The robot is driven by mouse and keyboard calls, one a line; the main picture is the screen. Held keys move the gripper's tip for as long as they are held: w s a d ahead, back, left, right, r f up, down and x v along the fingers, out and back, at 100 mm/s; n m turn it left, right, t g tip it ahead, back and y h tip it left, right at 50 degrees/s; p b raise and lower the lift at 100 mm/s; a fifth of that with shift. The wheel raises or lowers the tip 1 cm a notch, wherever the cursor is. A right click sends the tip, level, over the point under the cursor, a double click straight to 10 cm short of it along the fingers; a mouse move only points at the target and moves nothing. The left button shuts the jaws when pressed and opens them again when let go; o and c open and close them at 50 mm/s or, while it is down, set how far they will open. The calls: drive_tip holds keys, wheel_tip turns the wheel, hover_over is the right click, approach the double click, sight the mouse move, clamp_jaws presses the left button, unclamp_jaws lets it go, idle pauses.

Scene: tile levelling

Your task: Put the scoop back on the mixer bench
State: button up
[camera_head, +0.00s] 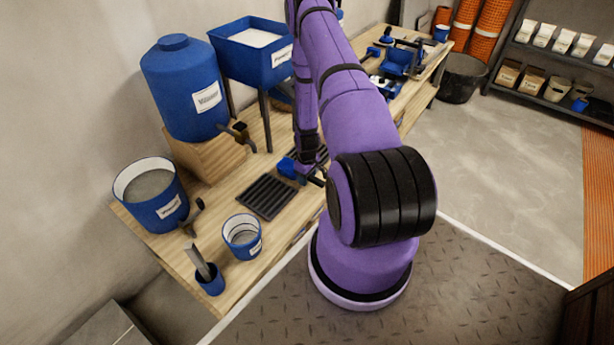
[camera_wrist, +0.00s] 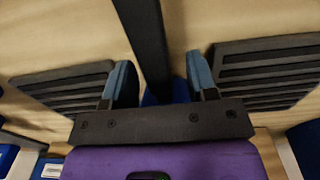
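My gripper (camera_head: 312,174) is low over the mixer bench (camera_head: 228,182), between two dark slatted grates (camera_head: 266,196). In the wrist view, the fingers of my gripper (camera_wrist: 161,84) are spread wide apart, with blue pads. A blue piece (camera_head: 287,167), perhaps the scoop, shows beside the gripper in the head view. In the wrist view a dark blue piece (camera_wrist: 165,92) shows in the gap between the fingers, partly hidden by the gripper body. Its full shape is hidden, and I cannot tell whether the pads touch it.
A blue tank (camera_head: 182,85) with a tap, a blue hopper (camera_head: 250,55) on dark legs and a grey-filled bucket (camera_head: 150,192) stand along the bench. A small blue bucket (camera_head: 242,236) and a tool holder (camera_head: 209,281) are near its front end. Tools crowd the far end.

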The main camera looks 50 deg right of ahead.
wheel_tip(320, 180, up, 11)
drive_tip(key=shift+f, duration=0.15)
idle(0.5)
